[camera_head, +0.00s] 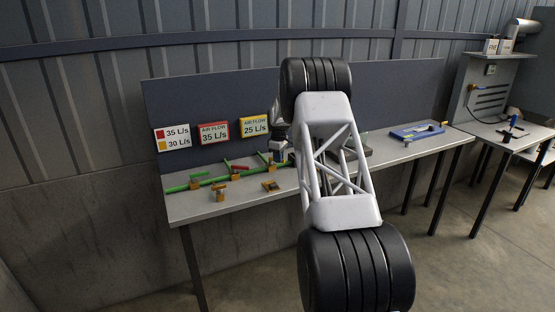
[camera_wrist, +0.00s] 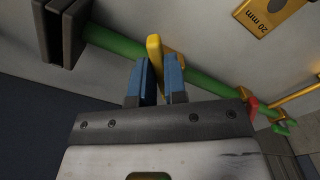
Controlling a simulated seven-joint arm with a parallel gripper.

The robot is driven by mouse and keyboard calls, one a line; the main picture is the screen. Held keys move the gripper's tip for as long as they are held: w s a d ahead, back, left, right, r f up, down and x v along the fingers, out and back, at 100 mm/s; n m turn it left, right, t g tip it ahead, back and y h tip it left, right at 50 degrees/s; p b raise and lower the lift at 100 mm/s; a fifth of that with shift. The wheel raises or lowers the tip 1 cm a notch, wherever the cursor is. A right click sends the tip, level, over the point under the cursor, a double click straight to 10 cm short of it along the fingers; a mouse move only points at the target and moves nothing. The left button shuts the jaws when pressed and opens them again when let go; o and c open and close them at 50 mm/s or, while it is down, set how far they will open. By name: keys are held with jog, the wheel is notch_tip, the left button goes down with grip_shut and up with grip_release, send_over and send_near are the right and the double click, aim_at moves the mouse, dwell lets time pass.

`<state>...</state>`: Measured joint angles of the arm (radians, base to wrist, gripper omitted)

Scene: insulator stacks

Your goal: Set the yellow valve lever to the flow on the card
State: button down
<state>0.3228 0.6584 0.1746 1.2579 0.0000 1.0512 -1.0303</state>
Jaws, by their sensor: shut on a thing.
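In the wrist view, the yellow valve lever (camera_wrist: 154,46) stands up from the green pipe (camera_wrist: 205,80). My gripper (camera_wrist: 159,72) has its blue fingers on either side of the lever and is shut on it. In the head view, my gripper (camera_head: 279,150) is at the pipe's right end, and the lever is hard to make out there. The white card (camera_head: 172,137) reads 35 L/s beside a red square and 30 L/s beside a yellow square. The yellow-framed display (camera_head: 254,126) reads AIR FLOW 25 L/s.
A red-framed display (camera_head: 214,132) reads 35 L/s. A red lever (camera_head: 237,168) is farther left on the pipe. Small brass blocks stand on the workbench (camera_head: 205,208). A blue tray (camera_head: 417,132) lies to the right. A brass plate marked 20 mm (camera_wrist: 265,15) shows in the wrist view.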

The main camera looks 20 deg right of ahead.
jog(key=shift+w+d+n, duration=0.1)
jog(key=shift+w+n, duration=0.05)
jog(key=shift+n, duration=0.35)
jog(key=c, duration=1.2)
grip_release()
jog(key=shift+o, duration=0.2)
jog(key=shift+r, duration=0.15)
jog(key=shift+r, duration=3.8)
